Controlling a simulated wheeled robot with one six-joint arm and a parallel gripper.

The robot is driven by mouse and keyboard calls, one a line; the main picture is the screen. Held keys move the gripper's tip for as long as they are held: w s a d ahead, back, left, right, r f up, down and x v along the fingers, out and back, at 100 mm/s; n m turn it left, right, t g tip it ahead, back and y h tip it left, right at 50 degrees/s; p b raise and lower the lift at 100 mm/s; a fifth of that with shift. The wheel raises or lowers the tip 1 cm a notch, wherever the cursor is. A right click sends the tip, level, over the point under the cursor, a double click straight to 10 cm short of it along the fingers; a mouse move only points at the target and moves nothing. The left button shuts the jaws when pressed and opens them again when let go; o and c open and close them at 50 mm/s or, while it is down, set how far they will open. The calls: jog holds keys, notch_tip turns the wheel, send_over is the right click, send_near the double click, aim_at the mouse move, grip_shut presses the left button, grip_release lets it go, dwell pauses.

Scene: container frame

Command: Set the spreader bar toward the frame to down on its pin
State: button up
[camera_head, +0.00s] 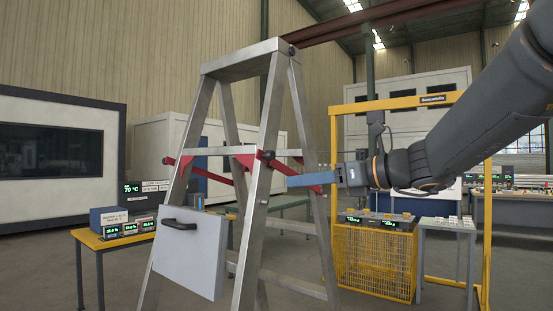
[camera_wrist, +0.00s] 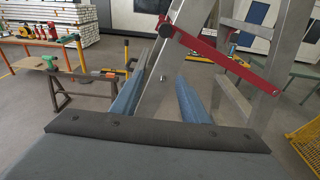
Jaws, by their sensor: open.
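An aluminium stepladder frame (camera_head: 258,215) stands open in the head view. A red spreader bar (camera_wrist: 222,57) crosses the upper right of the wrist view, sloping down to the right from a dark pivot on a ladder leg (camera_wrist: 172,65). In the head view the red bar (camera_head: 280,168) slopes down right from its pivot and passes partly behind my fingers. My gripper (camera_head: 290,182) reaches in from the right. In the wrist view my gripper (camera_wrist: 162,70) has its blue fingers apart with nothing between the tips. A small pin-like stud (camera_wrist: 162,77) shows on the leg between them.
A grey panel with a handle (camera_head: 190,250) hangs at the ladder's front left. A yellow gantry and mesh bin (camera_head: 375,262) stand right. A yellow table with displays (camera_head: 115,235) is left. Bare floor lies around the ladder's feet.

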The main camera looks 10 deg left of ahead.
jog(key=m+y, duration=0.1)
jog(key=y, duration=0.1)
send_near(273, 155)
jog(key=a, duration=0.2)
jog(key=p+x, duration=0.3)
jog(key=x, duration=0.2)
jog(key=shift+w+a+r, duration=0.15)
jog(key=shift+w, duration=0.2)
jog(key=shift+w+a, duration=0.3)
jog(key=shift+a, duration=0.3)
grip_shut()
